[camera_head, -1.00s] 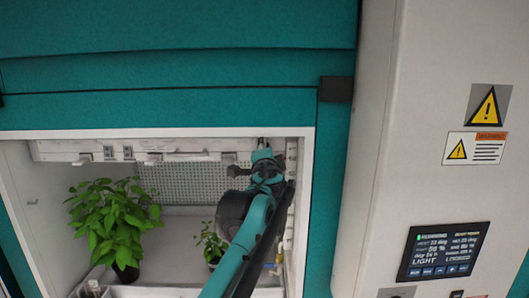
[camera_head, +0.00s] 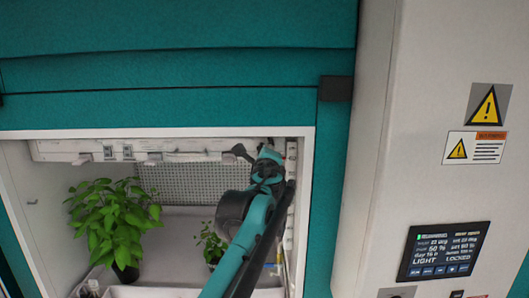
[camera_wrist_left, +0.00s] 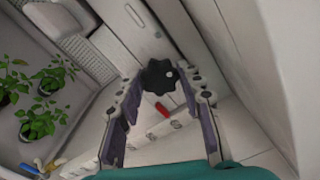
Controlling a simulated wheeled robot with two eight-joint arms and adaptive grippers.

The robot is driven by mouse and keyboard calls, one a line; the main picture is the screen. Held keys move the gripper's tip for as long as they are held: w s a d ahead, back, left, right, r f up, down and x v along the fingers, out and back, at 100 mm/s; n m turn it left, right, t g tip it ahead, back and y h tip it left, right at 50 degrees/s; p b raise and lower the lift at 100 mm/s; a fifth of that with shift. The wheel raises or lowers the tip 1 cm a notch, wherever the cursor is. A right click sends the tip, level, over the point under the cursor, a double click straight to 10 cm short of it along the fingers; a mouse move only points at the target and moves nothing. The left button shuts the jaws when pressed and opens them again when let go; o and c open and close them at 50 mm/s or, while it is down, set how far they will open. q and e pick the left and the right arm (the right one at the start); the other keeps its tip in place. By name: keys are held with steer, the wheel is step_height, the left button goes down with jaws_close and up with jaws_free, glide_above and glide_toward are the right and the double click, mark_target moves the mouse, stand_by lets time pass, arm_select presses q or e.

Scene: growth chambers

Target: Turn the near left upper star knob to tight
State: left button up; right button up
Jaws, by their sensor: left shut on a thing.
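The black star knob (camera_wrist_left: 160,78) shows in the left wrist view, with a lobed rim and a small pale spot. My left gripper (camera_wrist_left: 163,76) is shut on it, one finger on each side of the rim. In the head view my left gripper (camera_head: 257,150) is at the upper right of the open chamber, just under its top edge. The knob is hidden there behind the gripper and arm.
A white rail (camera_head: 130,150) runs along the chamber's top. A large leafy plant (camera_head: 113,220) stands left, a smaller plant (camera_head: 211,243) beside my arm. A red piece (camera_wrist_left: 162,109) lies just below the knob. The chamber's right wall (camera_head: 304,190) is close.

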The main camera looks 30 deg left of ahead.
stand_by(0.4)
arm_select(q)
steer(key=o, duration=1.2)
steer(key=shift+c, duration=0.2)
steer(key=shift+s+d, duration=0.1)
steer(key=v, duration=1.1)
steer(key=shift+s+d, duration=0.15)
steer(key=shift+s, duration=0.2)
